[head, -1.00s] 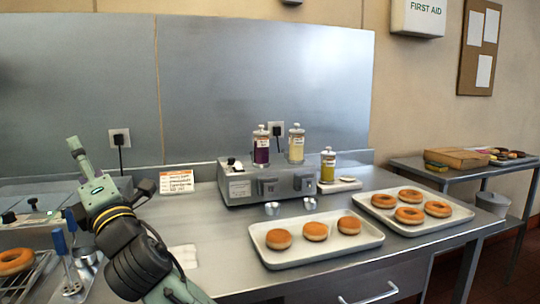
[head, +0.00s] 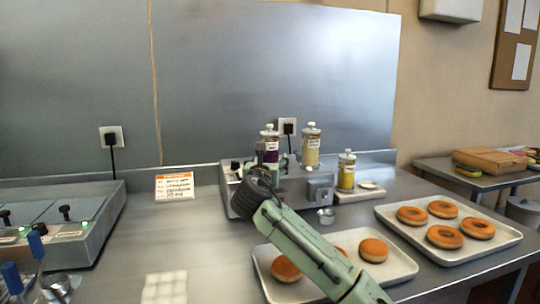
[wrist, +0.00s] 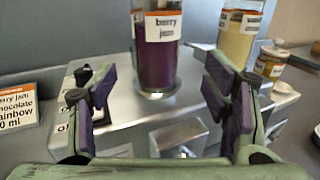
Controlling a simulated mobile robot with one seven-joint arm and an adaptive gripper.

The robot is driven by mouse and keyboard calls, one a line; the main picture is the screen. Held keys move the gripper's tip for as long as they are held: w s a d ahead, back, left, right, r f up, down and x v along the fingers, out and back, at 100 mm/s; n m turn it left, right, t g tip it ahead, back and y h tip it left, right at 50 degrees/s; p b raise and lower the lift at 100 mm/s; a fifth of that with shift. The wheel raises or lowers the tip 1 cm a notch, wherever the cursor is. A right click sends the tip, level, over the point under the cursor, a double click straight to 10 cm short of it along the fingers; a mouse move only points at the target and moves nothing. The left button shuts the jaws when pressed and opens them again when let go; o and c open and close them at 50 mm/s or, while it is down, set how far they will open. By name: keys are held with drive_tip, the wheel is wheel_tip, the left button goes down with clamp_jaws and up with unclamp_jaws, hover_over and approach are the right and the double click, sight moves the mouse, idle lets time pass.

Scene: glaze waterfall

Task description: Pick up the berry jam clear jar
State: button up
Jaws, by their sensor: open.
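The berry jam clear jar (wrist: 158,45) stands upright on the metal dispenser machine, full of dark purple jam, its label readable in the wrist view. In the head view the jar (head: 269,141) shows its white cap and upper part; its lower part is hidden by my arm. My gripper (wrist: 160,90) is open, its purple-padded fingers spread to either side of the jar's base line, with the jar ahead of the fingers and nothing held. In the head view my gripper (head: 262,172) is in front of the machine and small.
A pale yellow jar (head: 311,146) stands right of the berry jam on the machine (head: 320,189). A smaller yellow jar (head: 346,171) stands further right on a white tray. Doughnut trays (head: 395,268) lie in front and right. A label card (head: 174,187) stands left.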

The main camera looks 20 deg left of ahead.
sight(268, 155)
drive_tip(key=shift+w+a, duration=0.25)
drive_tip(key=shift+w, duration=0.55)
drive_tip(key=w+p, duration=0.1)
drive_tip(key=w, duration=0.1)
drive_tip(key=w+a+p, duration=0.1)
drive_tip(key=w, duration=0.1)
drive_tip(key=shift+w+a+r, duration=0.1)
drive_tip(key=shift+r, duration=0.1)
drive_tip(key=shift+w+f+p, duration=0.1)
drive_tip(key=shift+w+p, duration=0.2)
drive_tip(key=shift+w, duration=0.15)
drive_tip(key=shift+c, duration=0.5)
drive_tip(key=shift+a, duration=0.1)
drive_tip(key=c, duration=1.5)
